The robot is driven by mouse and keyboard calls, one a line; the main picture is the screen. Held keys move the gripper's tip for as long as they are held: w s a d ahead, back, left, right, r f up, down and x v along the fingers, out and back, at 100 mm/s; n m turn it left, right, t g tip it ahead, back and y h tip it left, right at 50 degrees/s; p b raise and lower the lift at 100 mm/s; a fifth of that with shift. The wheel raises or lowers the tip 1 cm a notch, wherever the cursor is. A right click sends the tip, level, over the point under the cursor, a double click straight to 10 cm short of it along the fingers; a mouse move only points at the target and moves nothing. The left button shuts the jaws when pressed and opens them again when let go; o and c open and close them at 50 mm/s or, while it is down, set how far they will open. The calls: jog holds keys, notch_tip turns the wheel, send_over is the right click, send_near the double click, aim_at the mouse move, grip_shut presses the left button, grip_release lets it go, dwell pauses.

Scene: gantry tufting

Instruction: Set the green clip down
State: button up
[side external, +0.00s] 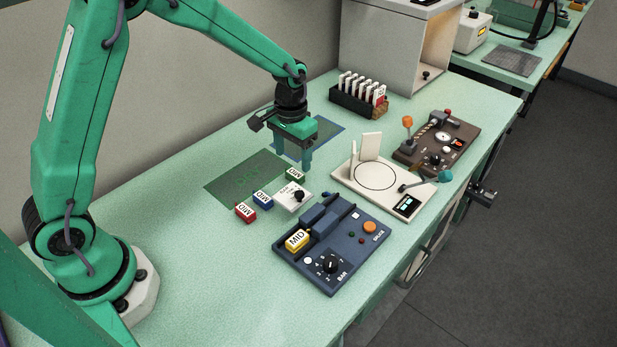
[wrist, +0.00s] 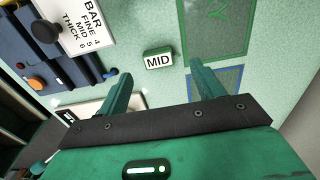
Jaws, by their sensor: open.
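The green clip (side external: 295,175) is a small block with a white top marked MID. It lies on the pale green table beside the green mat (side external: 243,181), just off its edge. In the wrist view the clip (wrist: 158,60) sits ahead of and between the fingertips, with clear space around it. My gripper (side external: 293,158) points down above the table near the clip. Its two fingers (wrist: 161,76) are spread apart with nothing between them.
A red block (side external: 245,212) and a blue block (side external: 262,200) lie near a white card (side external: 292,196) with a black knob. A blue panel (side external: 345,268) holds a yellow MID block (side external: 297,240). A cream plate device (side external: 375,200) stands to the right. The front left table is clear.

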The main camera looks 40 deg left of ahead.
aim_at(295, 174)
jog(key=shift+f, duration=0.2)
jog(key=shift+d+f, duration=0.15)
jog(key=shift+f, duration=2.4)
jog(key=c, duration=1.1)
jog(key=shift+r, duration=0.1)
